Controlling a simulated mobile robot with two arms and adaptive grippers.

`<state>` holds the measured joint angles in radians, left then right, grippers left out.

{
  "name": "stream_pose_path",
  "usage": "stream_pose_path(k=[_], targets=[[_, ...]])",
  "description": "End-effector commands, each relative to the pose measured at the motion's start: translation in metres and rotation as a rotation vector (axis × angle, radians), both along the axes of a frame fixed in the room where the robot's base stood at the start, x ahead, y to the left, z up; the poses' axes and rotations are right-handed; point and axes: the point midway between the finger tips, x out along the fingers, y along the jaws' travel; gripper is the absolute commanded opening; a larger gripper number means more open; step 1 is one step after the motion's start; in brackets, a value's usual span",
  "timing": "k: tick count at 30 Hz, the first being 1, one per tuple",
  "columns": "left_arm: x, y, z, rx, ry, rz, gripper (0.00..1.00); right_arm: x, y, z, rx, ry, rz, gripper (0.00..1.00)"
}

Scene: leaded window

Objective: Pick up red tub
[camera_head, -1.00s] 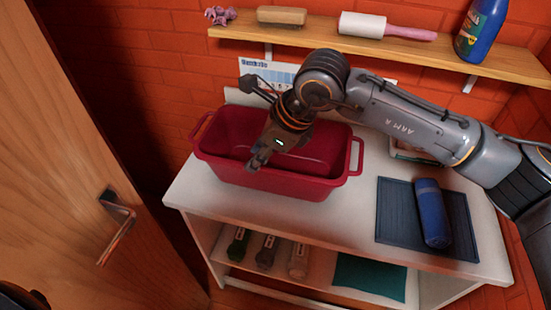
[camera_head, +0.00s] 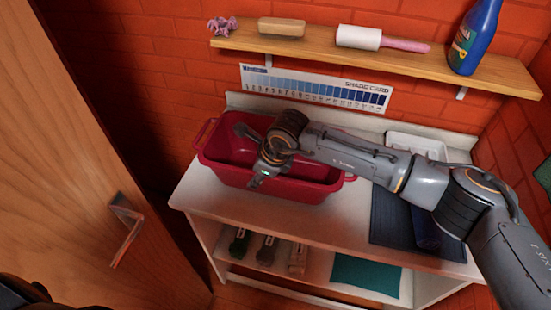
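The red tub (camera_head: 228,160) stands on the left part of the white counter, its handles at the left and right ends. My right arm comes in from the right and reaches across the tub. My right gripper (camera_head: 257,180) is at the tub's front rim, pointing down; I cannot tell whether its fingers touch or close on the rim. Part of the tub's inside and its right side are hidden behind my arm. My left gripper is not clearly in view; only a dark part shows at the bottom left corner.
A wooden door with a handle (camera_head: 126,228) stands at the left. The counter (camera_head: 310,224) holds a dark mat (camera_head: 388,218), a blue roll partly hidden by my arm, and a white tray (camera_head: 417,146). A wooden shelf (camera_head: 300,46) with several items hangs above; bottles stand below.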

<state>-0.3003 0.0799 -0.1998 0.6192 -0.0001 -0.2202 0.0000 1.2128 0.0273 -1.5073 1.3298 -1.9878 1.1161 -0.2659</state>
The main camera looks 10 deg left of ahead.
Motion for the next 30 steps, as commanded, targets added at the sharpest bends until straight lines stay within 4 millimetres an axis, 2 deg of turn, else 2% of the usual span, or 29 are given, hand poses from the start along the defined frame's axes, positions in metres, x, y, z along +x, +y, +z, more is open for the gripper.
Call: stream_pose_path(k=[4,11,14,16,30], targets=[[0.000,0.000,0.007,0.000,0.000,0.000,0.66,0.001,0.006,-0.013,0.000,0.002,0.000,0.31],[0.000,0.000,0.006,0.000,-0.001,0.000,0.66,0.002,0.006,-0.016,0.000,0.001,0.001,0.31],[0.000,0.000,0.006,0.000,-0.001,0.000,0.66,0.002,0.006,-0.016,0.000,0.001,0.000,0.15],[0.000,0.000,0.006,0.000,-0.001,0.000,0.66,0.002,0.006,-0.016,0.000,0.001,0.000,0.00],[0.001,0.000,0.005,0.000,-0.001,0.000,0.66,0.002,0.007,-0.013,0.002,-0.001,0.001,0.00]])
